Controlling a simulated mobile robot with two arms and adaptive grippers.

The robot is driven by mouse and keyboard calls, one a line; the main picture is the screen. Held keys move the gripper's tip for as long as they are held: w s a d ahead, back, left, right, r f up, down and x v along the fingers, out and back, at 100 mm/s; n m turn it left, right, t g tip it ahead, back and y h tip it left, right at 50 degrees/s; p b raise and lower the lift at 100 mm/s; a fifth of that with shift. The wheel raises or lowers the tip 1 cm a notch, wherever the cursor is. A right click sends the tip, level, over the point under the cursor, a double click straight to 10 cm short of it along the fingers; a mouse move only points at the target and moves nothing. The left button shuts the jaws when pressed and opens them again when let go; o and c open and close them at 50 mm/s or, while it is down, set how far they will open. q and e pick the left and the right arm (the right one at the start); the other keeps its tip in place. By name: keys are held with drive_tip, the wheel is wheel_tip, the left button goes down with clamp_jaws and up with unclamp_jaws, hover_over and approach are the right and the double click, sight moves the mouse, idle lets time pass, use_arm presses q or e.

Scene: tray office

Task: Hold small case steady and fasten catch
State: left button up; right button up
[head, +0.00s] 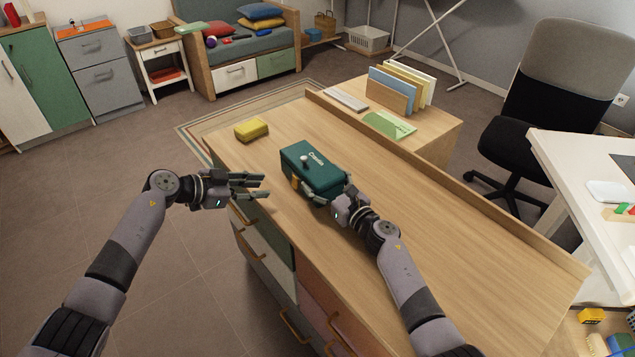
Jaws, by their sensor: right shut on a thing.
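The small case (320,166) is a dark green box with white lettering and a pale knob on its top. It sits on the wooden desk top (420,240). My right gripper (318,192) is shut on the near side of the case. The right hand covers part of that side, so I cannot tell the catch or its state. My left gripper (262,187) is open and empty, left of the case and apart from it, by the desk's left edge.
A yellow block (251,129) lies on the desk beyond my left gripper. A raised wooden ledge (440,176) runs along the desk's far side. A file holder (400,88) and green papers (389,124) stand beyond it. The desk right of the case is clear.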

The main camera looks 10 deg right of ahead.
use_arm(q)
drive_tip(key=m, duration=0.2)
drive_tip(key=a+m, duration=0.1)
drive_tip(key=m, duration=0.1)
drive_tip(key=shift+s+a+r, duration=0.1)
drive_tip(key=shift+s+r, duration=0.2)
drive_tip(key=shift+s, duration=0.1)
drive_tip(key=c, duration=0.4)
drive_tip(key=m, duration=0.3)
drive_tip(key=s+a+m, duration=0.1)
drive_tip(key=shift+r+y, duration=0.25)
drive_tip(key=shift+y, duration=0.15)
clamp_jaws()
drive_tip(key=m, duration=0.2)
drive_tip(key=s+a+m, duration=0.1)
drive_tip(key=m, duration=0.4)
drive_tip(key=shift+s+a+r+m+g+y, duration=0.2)
drive_tip(key=shift+s+r+m+g+y, duration=0.1)
drive_tip(key=shift+s+r, duration=0.1)
